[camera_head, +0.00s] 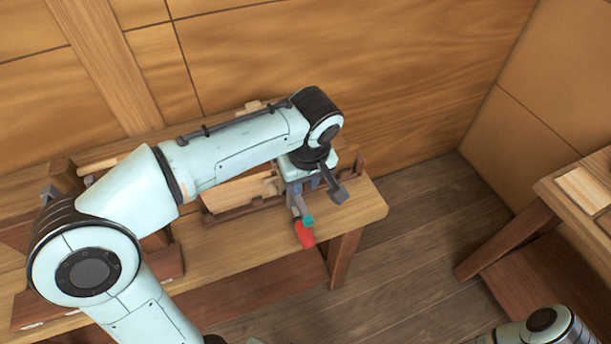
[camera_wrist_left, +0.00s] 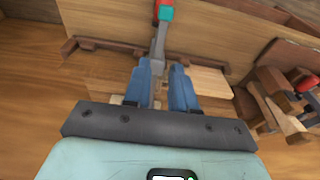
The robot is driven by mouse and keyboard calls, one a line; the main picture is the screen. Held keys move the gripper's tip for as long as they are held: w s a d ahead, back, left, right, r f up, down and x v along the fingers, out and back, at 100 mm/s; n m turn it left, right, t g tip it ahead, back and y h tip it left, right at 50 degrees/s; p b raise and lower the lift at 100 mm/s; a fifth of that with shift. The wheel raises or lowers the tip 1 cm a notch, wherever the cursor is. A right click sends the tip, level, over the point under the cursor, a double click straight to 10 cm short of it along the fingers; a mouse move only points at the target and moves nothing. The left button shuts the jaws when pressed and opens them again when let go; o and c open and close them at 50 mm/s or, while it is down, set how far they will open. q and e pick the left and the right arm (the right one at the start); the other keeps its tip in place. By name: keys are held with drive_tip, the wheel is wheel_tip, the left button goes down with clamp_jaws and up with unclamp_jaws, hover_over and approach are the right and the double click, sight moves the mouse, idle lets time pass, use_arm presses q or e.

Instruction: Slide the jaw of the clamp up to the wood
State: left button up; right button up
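The clamp shows in the head view as a grey bar with a teal piece and a red handle (camera_head: 304,233) over the front of the bench. In the left wrist view its grey bar (camera_wrist_left: 159,42) runs down from the teal and red end to between my blue fingers. My left gripper (camera_wrist_left: 160,68) has its fingers a little apart on either side of the bar; whether they press on it I cannot tell. The sliding jaw is not clearly visible. A pale wood piece (camera_head: 240,193) lies behind the clamp, partly hidden by my arm. My right gripper is out of view.
The wooden bench (camera_head: 250,238) stands against a panelled wall, with dark wood strips on it. A second bench (camera_head: 560,200) stands at the right, with open floor (camera_head: 420,235) between. Another red-handled tool (camera_wrist_left: 303,82) shows at the right of the wrist view.

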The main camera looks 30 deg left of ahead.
sight(303, 206)
use_arm(q)
drive_tip(key=f+b, duration=0.1)
drive_tip(key=f, duration=0.1)
drive_tip(key=f+b, duration=0.1)
drive_tip(key=f, duration=0.2)
drive_tip(key=a+f+b, duration=0.1)
drive_tip(key=f+b, duration=0.1)
drive_tip(key=shift+w+f, duration=0.15)
drive_tip(key=shift+w, duration=0.25)
drive_tip(key=shift+w+a+f+b, duration=0.1)
drive_tip(key=shift+f+b, duration=0.2)
drive_tip(key=shift+f, duration=0.2)
drive_tip(key=shift+w+a+f+b, duration=0.1)
drive_tip(key=shift+f+b, duration=0.2)
drive_tip(key=shift+f, duration=0.2)
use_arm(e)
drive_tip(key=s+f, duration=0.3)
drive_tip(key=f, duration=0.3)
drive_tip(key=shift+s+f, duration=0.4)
use_arm(q)
drive_tip(key=shift+c, duration=0.4)
drive_tip(key=shift+d, duration=0.1)
drive_tip(key=shift+s+d+b, duration=0.4)
drive_tip(key=shift+s+d, duration=0.4)
drive_tip(key=shift+d, duration=0.1)
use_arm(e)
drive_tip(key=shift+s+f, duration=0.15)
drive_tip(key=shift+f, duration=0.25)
use_arm(q)
drive_tip(key=shift+w+a, duration=0.1)
